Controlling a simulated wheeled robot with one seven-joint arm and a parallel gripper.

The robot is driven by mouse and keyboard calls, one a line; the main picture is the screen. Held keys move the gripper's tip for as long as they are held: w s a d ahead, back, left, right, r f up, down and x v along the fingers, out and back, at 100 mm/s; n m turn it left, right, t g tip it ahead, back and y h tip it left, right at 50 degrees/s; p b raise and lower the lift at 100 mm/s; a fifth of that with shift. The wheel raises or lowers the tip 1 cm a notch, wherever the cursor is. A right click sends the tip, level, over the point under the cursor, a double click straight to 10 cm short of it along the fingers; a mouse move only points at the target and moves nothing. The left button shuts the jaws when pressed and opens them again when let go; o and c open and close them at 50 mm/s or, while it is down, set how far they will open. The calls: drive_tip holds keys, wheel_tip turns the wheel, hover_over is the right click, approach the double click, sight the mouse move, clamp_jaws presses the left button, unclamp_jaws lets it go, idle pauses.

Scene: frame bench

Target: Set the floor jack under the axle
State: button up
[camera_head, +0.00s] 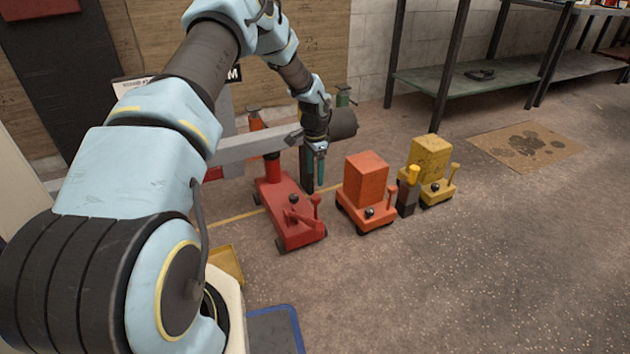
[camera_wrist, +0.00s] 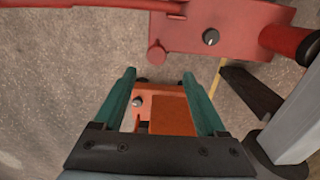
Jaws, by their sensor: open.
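The red floor jack (camera_head: 288,217) stands on the floor with its handle toward the near side. Its red post (camera_head: 272,170) rises at its far end, just below the grey axle beam (camera_head: 245,148) in the picture; I cannot tell whether they touch. In the wrist view the jack (camera_wrist: 215,28) crosses the top, and a grey beam (camera_wrist: 297,115) shows at the right. My gripper (camera_head: 320,178) points down, open and empty, between the red jack and an orange block cart. Its teal fingers (camera_wrist: 158,76) frame the orange cart (camera_wrist: 172,112) beyond, with nothing held.
The orange cart (camera_head: 366,184) and a yellow block cart (camera_head: 431,160) stand to the right, a dark post with a yellow top (camera_head: 408,188) between them. A stained mat (camera_head: 527,144) and shelving (camera_head: 470,80) lie farther right. The near right floor is clear.

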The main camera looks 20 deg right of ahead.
drive_tip(key=shift+r, duration=1.15)
drive_tip(key=shift+a, duration=0.1)
drive_tip(key=s+a+r+n, duration=0.3)
drive_tip(key=a+r, duration=0.5)
drive_tip(key=r, duration=0.1)
drive_tip(key=s+a+r+n+t+p, duration=0.1)
drive_tip(key=s+a+r+n, duration=0.55)
drive_tip(key=s+a, duration=0.4)
drive_tip(key=s+a+r+n+t+p, duration=0.1)
drive_tip(key=s+a+r+n, duration=0.5)
drive_tip(key=s+a, duration=0.4)
wheel_tip(320, 180, up, 38)
drive_tip(key=d+p, duration=0.1)
drive_tip(key=p, duration=3.5)
drive_tip(key=shift+s+f+m, duration=0.2)
drive_tip(key=shift+m, duration=0.25)
drive_tip(key=shift+o, duration=0.2)
drive_tip(key=shift+d, duration=0.1)
